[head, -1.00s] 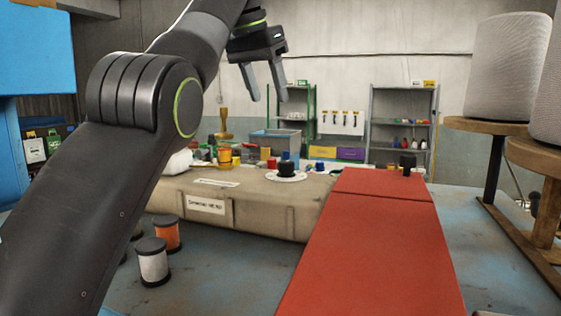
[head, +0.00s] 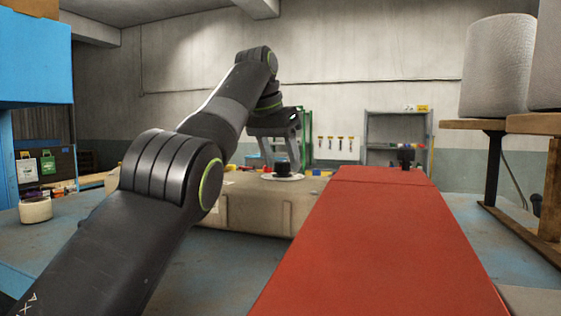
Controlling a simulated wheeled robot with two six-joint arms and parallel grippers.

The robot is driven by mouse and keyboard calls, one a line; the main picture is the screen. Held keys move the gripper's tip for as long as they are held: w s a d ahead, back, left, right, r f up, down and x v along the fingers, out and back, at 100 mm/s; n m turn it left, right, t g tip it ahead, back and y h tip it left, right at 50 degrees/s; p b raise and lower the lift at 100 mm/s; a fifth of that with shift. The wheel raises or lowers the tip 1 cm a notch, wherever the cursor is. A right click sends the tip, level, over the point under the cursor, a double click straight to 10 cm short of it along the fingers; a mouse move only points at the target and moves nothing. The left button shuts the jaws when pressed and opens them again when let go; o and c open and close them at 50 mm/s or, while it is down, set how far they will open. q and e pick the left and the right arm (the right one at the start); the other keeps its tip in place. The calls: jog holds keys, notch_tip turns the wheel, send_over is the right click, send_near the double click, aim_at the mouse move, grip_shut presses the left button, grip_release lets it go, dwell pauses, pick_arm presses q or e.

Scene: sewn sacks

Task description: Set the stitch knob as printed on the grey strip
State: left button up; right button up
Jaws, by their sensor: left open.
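The black stitch knob (head: 282,168) stands on a round white dial plate (head: 272,177) on top of the beige machine (head: 262,205). My left gripper (head: 281,158) points down over the knob, open, with its fingers toward either side of it. I cannot tell whether the fingers touch the knob. The knob's pointer and the dial marks are too small to read. The printed strip cannot be made out; my left arm covers much of the machine's left part.
A long red surface (head: 375,240) runs beside the machine on the right, with a small black part (head: 406,157) at its far end. Large pale rolls (head: 497,66) stand on a wooden stand at right. A white spool (head: 36,210) sits at left. Shelves (head: 396,140) stand behind.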

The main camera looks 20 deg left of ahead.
pick_arm(q)
jog(key=shift+d, duration=0.1)
jog(key=shift+c, duration=0.9)
jog(key=c, duration=0.8)
